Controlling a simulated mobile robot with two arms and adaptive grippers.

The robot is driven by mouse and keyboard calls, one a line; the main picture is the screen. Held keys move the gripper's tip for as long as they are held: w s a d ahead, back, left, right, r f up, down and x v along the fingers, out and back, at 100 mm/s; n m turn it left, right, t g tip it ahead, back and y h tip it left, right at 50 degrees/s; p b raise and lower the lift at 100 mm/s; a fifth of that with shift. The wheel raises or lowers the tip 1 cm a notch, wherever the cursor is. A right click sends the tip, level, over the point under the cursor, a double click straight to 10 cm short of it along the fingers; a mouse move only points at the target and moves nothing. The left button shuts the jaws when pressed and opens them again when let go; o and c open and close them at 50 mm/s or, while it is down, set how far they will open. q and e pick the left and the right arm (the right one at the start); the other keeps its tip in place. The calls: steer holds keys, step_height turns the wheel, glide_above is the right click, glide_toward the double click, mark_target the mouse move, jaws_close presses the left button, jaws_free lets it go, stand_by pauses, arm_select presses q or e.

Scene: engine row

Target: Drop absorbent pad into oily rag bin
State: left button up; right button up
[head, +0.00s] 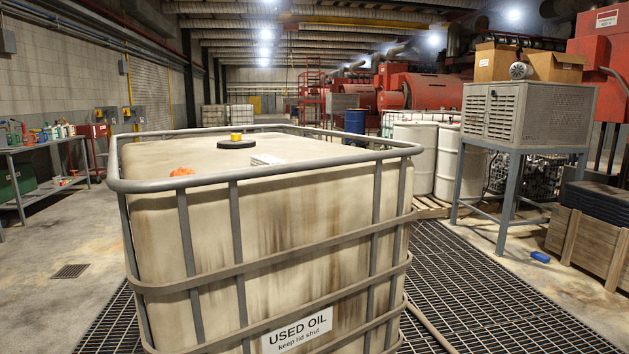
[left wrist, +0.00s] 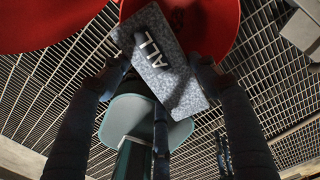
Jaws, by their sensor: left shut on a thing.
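In the left wrist view a grey speckled absorbent pad (left wrist: 180,82) with white letters reading "ALL" is held at a tilt. The dark fingers of my left gripper (left wrist: 157,72) are shut on it. A round red thing (left wrist: 226,24), probably the oily rag bin, shows behind the pad at the top. Another curved red part (left wrist: 48,22), perhaps its lid, is at the upper left. The pad overlaps the red shape; I cannot tell its height over it. The bin and both grippers do not show in the head view.
A large used oil tank (head: 290,215) in a grey cage fills the middle of the head view on floor grating (head: 490,290). A metal cabinet on a stand (head: 525,112) and white drums (head: 414,155) are right. A pale grey-green object (left wrist: 118,118) shows below the pad.

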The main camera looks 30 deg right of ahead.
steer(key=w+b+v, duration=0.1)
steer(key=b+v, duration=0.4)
steer(key=b, duration=0.4)
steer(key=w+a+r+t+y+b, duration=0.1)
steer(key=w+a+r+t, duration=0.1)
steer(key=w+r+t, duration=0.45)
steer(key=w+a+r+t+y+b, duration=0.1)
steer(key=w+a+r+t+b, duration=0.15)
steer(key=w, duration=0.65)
arm_select(q)
steer(key=w+f+m+b, duration=0.1)
steer(key=w+f+m, duration=0.1)
steer(key=f+m, duration=0.3)
steer(key=w+f+m+b, duration=0.1)
steer(key=w+f+m, duration=0.2)
steer(key=f, duration=1.1)
steer(key=m, duration=0.2)
steer(key=shift+w+m, duration=0.2)
steer(key=shift+m, duration=0.1)
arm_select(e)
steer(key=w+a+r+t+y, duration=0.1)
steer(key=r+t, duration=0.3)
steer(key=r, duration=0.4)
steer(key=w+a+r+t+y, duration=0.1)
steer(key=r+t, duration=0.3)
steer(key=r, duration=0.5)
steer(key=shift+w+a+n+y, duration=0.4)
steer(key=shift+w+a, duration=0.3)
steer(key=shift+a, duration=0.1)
